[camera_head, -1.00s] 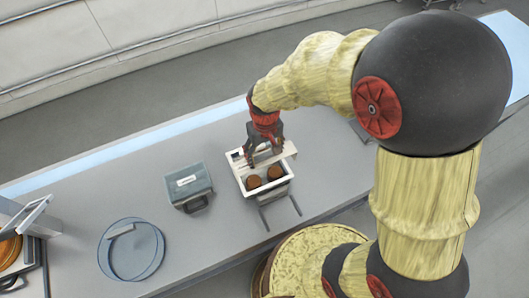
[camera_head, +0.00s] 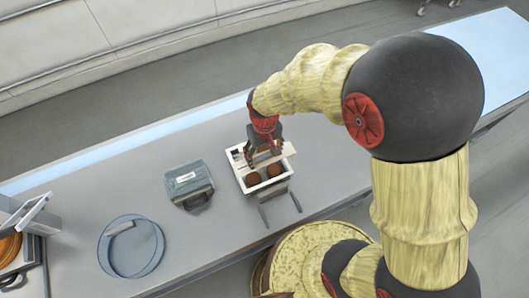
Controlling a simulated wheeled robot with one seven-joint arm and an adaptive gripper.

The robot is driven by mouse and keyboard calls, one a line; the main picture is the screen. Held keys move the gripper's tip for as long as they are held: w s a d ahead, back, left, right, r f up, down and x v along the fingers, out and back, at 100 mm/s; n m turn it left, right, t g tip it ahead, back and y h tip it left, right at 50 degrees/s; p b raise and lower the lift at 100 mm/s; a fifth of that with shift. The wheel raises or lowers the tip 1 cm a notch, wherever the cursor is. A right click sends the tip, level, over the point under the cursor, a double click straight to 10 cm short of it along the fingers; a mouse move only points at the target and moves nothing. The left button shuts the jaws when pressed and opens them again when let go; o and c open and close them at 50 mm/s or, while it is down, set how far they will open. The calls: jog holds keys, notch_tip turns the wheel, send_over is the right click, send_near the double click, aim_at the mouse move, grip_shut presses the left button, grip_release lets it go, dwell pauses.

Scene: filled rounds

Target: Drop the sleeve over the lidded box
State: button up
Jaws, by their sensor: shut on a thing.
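A white open-topped box (camera_head: 283,184) stands on the table with brown rounds (camera_head: 253,179) in its near part. My gripper (camera_head: 266,155) is above its far part, shut on a pale flat panel (camera_head: 284,151). The panel lies across the box opening and hides part of the inside. I cannot tell whether it touches the rim. A grey-blue case-like piece (camera_head: 187,180) with a pale label and dark handle stands left of the box. I cannot tell for sure which piece is the sleeve.
A round blue-grey tray (camera_head: 131,262) lies at the left of the table. Farther left are a white frame-like piece (camera_head: 33,209) and a container with brown contents (camera_head: 9,246). Two dark prongs (camera_head: 296,202) stick out near the box. The table right of the box looks clear.

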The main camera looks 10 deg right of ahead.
aim_at(264, 172)
jog(key=shift+f+b, duration=3.55)
jog(key=shift+f, duration=1.95)
jog(key=shift+f, duration=0.25)
jog(key=o, duration=1.2)
jog(key=o, duration=0.4)
jog(key=shift+r, duration=0.1)
notch_tip(264, 172, up, 7)
jog(key=p, duration=0.4)
jog(key=shift+s, duration=0.1)
